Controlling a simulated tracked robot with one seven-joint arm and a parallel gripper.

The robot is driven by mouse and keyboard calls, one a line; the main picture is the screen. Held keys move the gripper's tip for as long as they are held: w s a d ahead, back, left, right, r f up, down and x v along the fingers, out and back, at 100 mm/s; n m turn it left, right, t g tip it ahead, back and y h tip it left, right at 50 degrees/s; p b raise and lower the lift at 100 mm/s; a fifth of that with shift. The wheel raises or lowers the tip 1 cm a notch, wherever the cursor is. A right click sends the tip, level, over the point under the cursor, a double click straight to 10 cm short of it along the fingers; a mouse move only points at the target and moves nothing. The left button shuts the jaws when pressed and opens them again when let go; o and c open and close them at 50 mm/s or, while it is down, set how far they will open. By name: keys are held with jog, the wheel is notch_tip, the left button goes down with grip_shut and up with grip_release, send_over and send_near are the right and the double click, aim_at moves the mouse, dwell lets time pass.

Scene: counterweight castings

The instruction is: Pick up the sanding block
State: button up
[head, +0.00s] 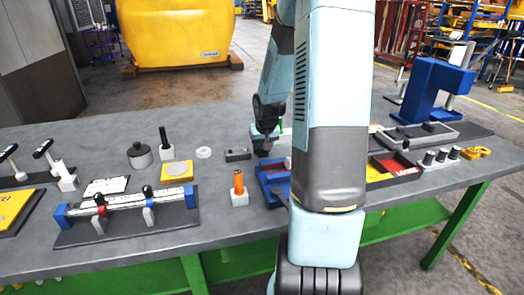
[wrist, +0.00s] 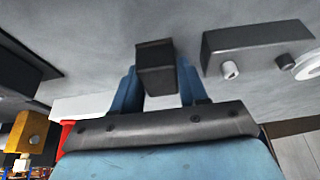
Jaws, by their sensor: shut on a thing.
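A dark grey block (wrist: 155,62), which I take to be the sanding block, sits between the two blue fingers of my gripper (wrist: 158,80) in the wrist view. My gripper is shut on it. In the head view my gripper (head: 264,140) is low over the grey table, behind the blue tray. The block is small and dark there, and I cannot tell whether it touches the table.
A dark bar with pegs (head: 238,154) lies just left of my gripper, with a white ring (head: 204,152) further left. The blue tray (head: 268,190) is in front. A blue press-like stand (head: 432,90) is at the right. My arm hides the table's middle.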

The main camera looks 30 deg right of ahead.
jog(key=c, duration=0.3)
jog(key=shift+r, duration=0.15)
jog(key=shift+r, duration=0.35)
notch_tip(320, 180, up, 2)
jog(key=shift+d+r, duration=0.1)
jog(key=shift+r, duration=0.15)
jog(key=s+a+r, duration=0.4)
jog(key=s+r, duration=0.5)
jog(key=s, duration=0.4)
jog(key=shift+s+r, duration=0.25)
jog(key=shift+r, duration=0.05)
jog(key=shift+a, duration=0.1)
